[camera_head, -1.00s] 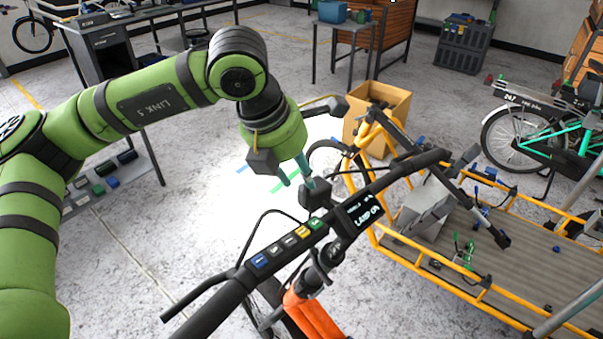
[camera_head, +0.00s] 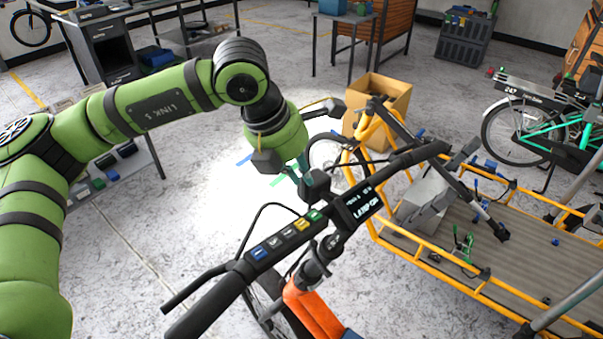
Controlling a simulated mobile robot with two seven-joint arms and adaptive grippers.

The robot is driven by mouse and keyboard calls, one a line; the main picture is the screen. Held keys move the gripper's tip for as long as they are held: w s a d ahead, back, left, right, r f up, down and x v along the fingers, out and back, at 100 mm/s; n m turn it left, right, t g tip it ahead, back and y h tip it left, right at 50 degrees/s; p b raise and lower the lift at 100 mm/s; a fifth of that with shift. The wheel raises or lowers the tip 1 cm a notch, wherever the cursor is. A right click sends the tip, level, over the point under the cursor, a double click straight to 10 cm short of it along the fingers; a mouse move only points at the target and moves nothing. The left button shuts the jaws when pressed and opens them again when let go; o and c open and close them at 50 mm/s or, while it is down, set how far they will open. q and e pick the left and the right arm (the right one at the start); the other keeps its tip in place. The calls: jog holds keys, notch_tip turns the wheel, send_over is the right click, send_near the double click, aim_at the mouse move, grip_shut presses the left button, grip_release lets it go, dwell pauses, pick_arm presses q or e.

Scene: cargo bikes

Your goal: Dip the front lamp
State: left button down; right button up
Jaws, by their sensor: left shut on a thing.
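The front lamp (camera_head: 316,184) is a small black box at the front of the cargo bike's handlebar (camera_head: 232,284), near the middle of the head view. My left gripper (camera_head: 302,164) reaches it from the far side and above, and is shut on it; the lamp and bar partly hide the fingertips. A display (camera_head: 359,206) on the bar reads "LAMP ON". A row of blue, grey, yellow and green buttons (camera_head: 287,236) runs along the bar. A bright patch of light (camera_head: 205,210) lies on the floor beyond the lamp. My right gripper is not in view.
The bike's yellow-railed cargo bed (camera_head: 510,270) fills the right side. A cardboard box (camera_head: 385,100) stands behind it, and a teal bike (camera_head: 540,130) is at the far right. Workbenches stand at the back. The floor left of the handlebar is clear.

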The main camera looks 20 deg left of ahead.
pick_arm(q)
jog(key=h+b, duration=0.1)
jog(key=a+g+h+b, duration=0.1)
jog(key=w+a+n+h+b, duration=0.1)
jog(key=shift+w+a+f+g+h, duration=0.1)
jog(key=shift+a+f+g+h, duration=0.05)
jog(key=shift+f+g+h, duration=0.25)
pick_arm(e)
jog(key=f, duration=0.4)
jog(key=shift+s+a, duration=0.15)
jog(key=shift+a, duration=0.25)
pick_arm(q)
jog(key=c, duration=1.3)
grip_release()
jog(key=v, duration=1.2)
jog(key=shift+w+r, duration=0.1)
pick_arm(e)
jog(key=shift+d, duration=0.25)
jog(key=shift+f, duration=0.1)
